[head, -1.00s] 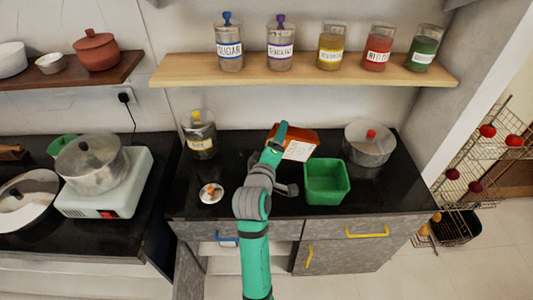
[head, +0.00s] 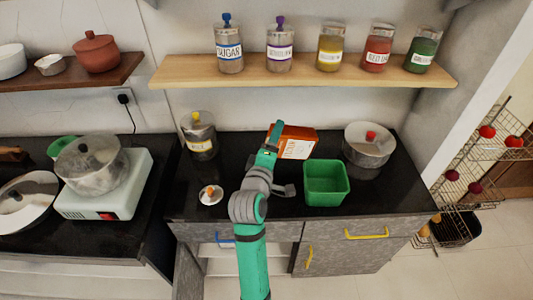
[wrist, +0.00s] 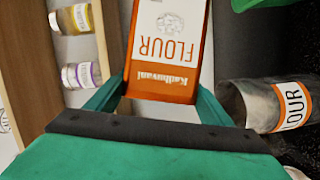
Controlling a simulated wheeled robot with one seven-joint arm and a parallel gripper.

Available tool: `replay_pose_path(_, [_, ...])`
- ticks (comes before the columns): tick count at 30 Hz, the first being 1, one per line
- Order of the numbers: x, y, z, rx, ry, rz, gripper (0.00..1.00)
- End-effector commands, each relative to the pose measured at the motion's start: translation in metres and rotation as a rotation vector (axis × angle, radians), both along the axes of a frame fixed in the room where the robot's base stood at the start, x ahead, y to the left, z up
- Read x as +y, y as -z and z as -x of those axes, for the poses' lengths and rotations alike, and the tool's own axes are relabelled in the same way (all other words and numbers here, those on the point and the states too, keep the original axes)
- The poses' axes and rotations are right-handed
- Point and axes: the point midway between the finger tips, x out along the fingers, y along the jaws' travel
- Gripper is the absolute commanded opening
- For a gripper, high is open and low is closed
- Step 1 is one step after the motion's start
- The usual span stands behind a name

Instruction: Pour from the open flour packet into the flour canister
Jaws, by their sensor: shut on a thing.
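My gripper (wrist: 160,105) is shut on the orange and white flour packet (wrist: 165,45), which shows between its fingers in the wrist view with its FLOUR print upside down. In the head view the packet (head: 297,143) is beyond my arm, above the dark counter; its opening cannot be made out. A small white lid with an orange knob (head: 211,194) lies on the counter.
A yellow-knobbed jar (head: 200,135) stands at the counter's back left. A green bin (head: 326,183) and a lidded pot (head: 369,146) are to the right. A shelf (head: 300,69) with several labelled jars is above. Clear counter lies around the small lid.

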Motion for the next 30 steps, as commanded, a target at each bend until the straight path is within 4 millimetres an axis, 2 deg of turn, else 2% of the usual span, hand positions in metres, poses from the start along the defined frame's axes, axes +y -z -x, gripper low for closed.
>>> replay_pose_path(9, [0.0037,-0.0033,0.0005,-0.012,0.001,0.106,0.27])
replay_pose_path(30, [0.0065,-0.0036,0.0008,-0.014,0.000,0.148,0.27])
